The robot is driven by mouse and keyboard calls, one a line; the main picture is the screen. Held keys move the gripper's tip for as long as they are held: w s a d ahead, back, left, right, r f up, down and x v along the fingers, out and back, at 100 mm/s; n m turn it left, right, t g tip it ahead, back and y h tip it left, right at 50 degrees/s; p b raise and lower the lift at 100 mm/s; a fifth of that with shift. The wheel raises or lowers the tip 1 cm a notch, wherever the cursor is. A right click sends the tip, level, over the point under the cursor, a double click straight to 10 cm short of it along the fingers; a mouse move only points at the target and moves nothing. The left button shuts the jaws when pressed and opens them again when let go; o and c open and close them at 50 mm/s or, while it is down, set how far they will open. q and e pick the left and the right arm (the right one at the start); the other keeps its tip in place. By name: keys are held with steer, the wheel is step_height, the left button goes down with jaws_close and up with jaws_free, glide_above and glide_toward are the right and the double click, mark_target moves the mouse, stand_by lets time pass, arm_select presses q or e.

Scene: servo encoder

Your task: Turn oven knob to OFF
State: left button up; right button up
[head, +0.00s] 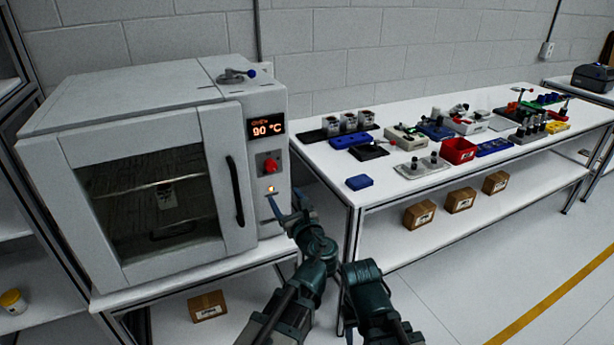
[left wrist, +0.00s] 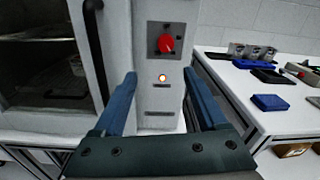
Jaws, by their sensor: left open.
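The red oven knob (head: 270,166) sits on the white oven's (head: 130,86) right front panel, below a lit display (head: 267,128) reading 90 °C. In the left wrist view the knob (left wrist: 166,44) is on a grey plate, slightly tilted; its markings are too small to read. A small amber light (left wrist: 162,77) glows below it. My left gripper (head: 286,201) is open and empty, in front of the panel and below the knob. In the left wrist view its two blue fingers are wide apart, with the knob beyond and above the tips, untouched. My right gripper's fingers do not show.
The oven door is closed, with a black vertical handle (head: 235,191) left of the panel. A white table (head: 335,185) on the right holds a blue block (head: 359,182), a red bin (head: 458,150) and several other parts.

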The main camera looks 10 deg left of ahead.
mark_target(272, 169)
arm_select(q)
steer(key=shift+m+t, duration=0.3)
steer(key=shift+m, duration=0.1)
steer(key=x, duration=0.9)
steer(key=d+x, duration=0.1)
steer(key=x, duration=0.3)
steer(key=shift+w+a, duration=0.2)
steer(key=shift+w, duration=0.4)
jaws_close()
